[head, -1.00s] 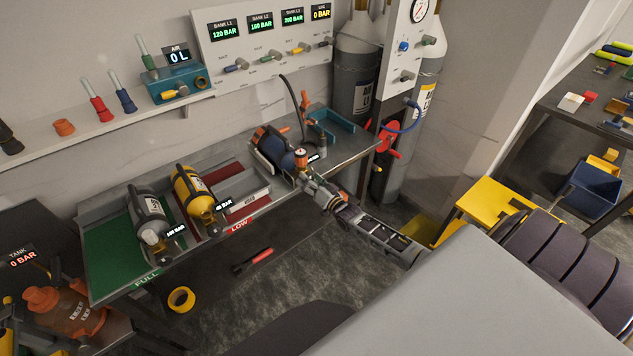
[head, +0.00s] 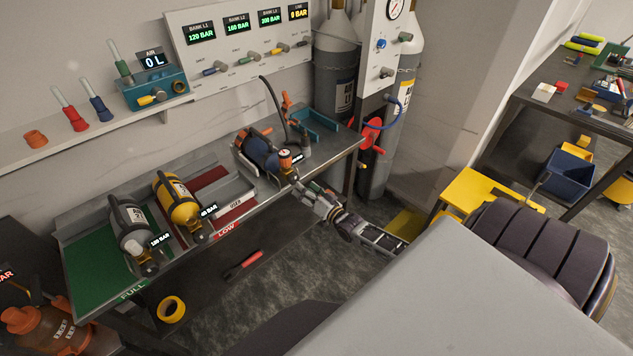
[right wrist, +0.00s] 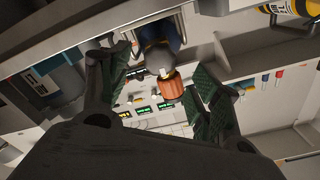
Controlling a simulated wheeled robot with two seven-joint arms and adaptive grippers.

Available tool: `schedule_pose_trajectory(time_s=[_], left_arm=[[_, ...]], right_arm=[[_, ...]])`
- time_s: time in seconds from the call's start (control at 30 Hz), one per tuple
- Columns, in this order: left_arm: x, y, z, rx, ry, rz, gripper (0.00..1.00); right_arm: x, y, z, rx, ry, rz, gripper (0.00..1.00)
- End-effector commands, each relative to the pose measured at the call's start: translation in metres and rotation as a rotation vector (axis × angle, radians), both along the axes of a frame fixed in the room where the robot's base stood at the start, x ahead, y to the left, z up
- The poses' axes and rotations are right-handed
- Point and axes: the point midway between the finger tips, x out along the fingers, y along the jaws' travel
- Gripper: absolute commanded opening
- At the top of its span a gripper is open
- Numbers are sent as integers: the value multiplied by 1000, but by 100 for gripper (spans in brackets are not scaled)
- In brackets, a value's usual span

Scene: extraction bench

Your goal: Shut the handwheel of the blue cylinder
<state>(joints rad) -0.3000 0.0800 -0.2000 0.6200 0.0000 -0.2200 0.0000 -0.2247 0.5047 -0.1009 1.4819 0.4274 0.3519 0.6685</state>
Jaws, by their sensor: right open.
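The blue cylinder (head: 262,151) lies tilted in a holder at the right end of the bench, its valve end towards my right arm. Its handwheel is the orange knob (head: 285,156) at that end. My right gripper (head: 299,187) is just in front of and below the valve end. In the right wrist view the orange handwheel (right wrist: 170,88) shows between the two spread, green-padded fingers of the right gripper (right wrist: 155,84), nearer the right finger. The gripper is open, and I cannot tell if a finger touches the wheel. My left gripper is not in view.
A grey cylinder (head: 130,228) and a yellow cylinder (head: 180,206) lie left on the bench. A black hose (head: 275,100) rises behind the blue cylinder. A gauge panel (head: 240,62) hangs above, tall gas cylinders (head: 337,75) stand right, and a yellow step (head: 485,190) is farther right.

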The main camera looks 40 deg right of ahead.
Motion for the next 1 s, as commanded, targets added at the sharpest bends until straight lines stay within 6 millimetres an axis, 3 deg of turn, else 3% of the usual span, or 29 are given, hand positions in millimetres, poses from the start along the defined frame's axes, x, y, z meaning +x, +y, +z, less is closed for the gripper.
schedule_pose_trajectory(time_s=[0.6,1.0], left_arm=[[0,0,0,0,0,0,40],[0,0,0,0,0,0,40]], right_arm=[[-48,-3,-1,0,2,0,63],[-55,-4,0,0,1,1,63]])
